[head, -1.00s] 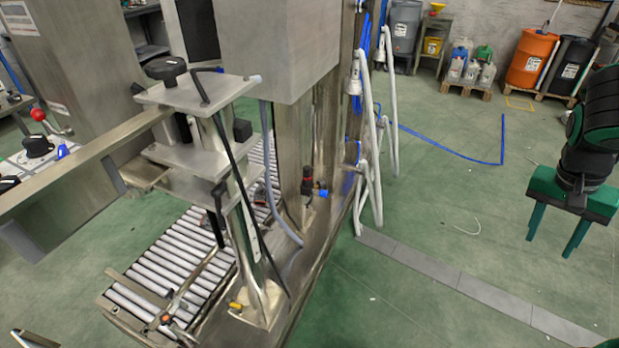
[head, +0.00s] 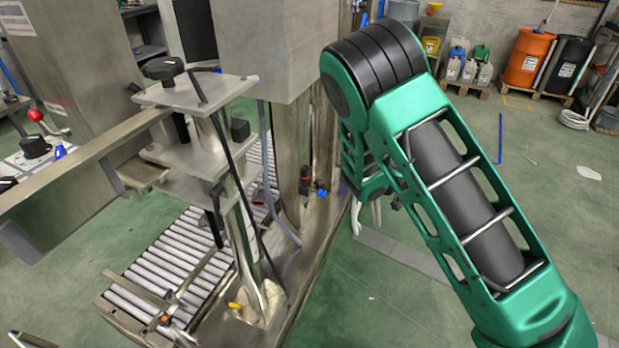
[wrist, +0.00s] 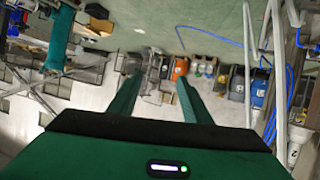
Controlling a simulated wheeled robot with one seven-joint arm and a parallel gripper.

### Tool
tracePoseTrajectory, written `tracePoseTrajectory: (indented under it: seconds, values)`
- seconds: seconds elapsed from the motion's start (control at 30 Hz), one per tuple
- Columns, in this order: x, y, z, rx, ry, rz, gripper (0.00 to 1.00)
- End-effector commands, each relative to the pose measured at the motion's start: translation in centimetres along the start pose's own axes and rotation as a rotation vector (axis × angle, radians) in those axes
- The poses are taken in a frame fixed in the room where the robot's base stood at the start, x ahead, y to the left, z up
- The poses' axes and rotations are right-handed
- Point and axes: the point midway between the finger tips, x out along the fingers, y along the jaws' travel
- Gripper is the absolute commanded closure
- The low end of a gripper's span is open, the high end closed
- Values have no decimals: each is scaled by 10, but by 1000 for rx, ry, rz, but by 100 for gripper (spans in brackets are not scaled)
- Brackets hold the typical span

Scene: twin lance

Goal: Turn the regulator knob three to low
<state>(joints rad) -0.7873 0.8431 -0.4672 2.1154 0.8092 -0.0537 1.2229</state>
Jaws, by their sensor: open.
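Which part is regulator knob three cannot be told. Candidates in the head view are a small black-and-red fitting (head: 305,181) with a blue part (head: 321,188) on the machine's frame, a black knob (head: 163,68) atop the steel stand, and a black rotary knob (head: 35,147) on the panel at the left. No setting can be read.
A roller conveyor (head: 165,270) runs below the steel stand (head: 190,95). A red ball lever (head: 36,115) stands at the left. An orange barrel (head: 530,57) and jugs (head: 470,70) stand at the back.

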Motion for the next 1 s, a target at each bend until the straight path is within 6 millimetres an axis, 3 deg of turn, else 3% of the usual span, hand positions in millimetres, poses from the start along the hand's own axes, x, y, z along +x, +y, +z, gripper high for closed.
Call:
tracePoseTrajectory:
  seconds: [0.03, 0.1, 0.27, 0.5, 0.73, 0.87, 1.0]
  values:
    - [-6, -25, 10, -14, 49, -52, 56]
    - [-17, -57, 20, -16, 115, -129, 56]
    - [-51, -129, 51, -27, 245, -330, 56]
    - [-127, -221, 122, -65, 369, -679, 56]
    - [-189, -265, 185, -107, 402, -930, 56]
    - [-204, -274, 201, -119, 404, -992, 56]
    - [-205, -281, 204, -120, 404, -1008, 56]
